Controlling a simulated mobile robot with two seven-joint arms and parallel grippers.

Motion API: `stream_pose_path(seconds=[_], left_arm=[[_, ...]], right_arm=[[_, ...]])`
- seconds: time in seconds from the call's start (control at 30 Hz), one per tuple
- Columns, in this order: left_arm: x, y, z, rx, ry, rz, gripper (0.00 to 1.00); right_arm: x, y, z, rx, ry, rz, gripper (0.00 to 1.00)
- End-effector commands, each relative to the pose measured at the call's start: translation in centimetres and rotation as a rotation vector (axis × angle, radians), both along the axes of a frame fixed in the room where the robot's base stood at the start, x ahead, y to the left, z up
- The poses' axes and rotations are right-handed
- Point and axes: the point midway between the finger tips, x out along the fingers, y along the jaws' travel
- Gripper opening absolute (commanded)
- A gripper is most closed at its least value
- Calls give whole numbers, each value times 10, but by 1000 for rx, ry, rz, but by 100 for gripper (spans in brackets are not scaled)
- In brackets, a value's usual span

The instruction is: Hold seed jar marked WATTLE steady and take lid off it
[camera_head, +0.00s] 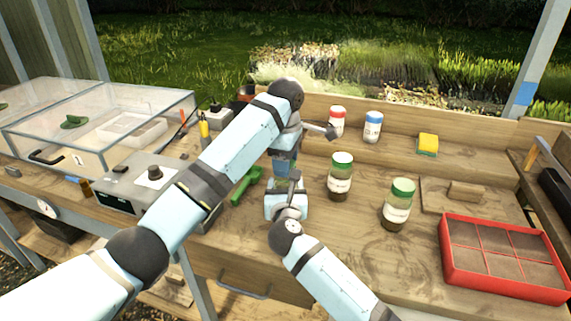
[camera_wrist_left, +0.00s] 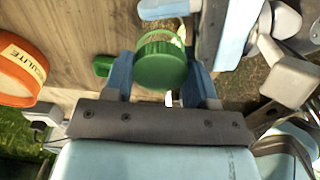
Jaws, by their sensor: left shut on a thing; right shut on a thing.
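My left gripper (camera_wrist_left: 160,80) points down over the bench and is shut on a round green lid (camera_wrist_left: 158,62), with a finger on either side. In the head view my left gripper (camera_head: 285,167) is directly above my right gripper (camera_head: 286,192). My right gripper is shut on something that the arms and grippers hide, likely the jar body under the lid. The jar's name cannot be read, and I cannot tell whether the lid is still seated.
Two green-lidded jars (camera_head: 340,183) (camera_head: 397,212) stand right of my grippers. A red-lidded jar (camera_head: 337,122) and a blue-lidded jar (camera_head: 373,128) stand behind. A red divided tray (camera_head: 450,262) lies at right, a green tool (camera_head: 243,188) at left. An orange VERMICULITE-like container (camera_wrist_left: 18,68) is near.

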Motion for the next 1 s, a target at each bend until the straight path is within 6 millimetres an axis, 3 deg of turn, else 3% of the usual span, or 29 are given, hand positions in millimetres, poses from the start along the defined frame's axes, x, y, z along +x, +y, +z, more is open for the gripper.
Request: stream_pose_path(seconds=[0.7, 1.0], left_arm=[[0, 0, 12, 1, 0, 1, 24], [1, 1, 45, 2, -3, 1, 24]], right_arm=[[0, 0, 0, 0, 1, 0, 0], [0, 0, -1, 0, 1, 1, 0]])
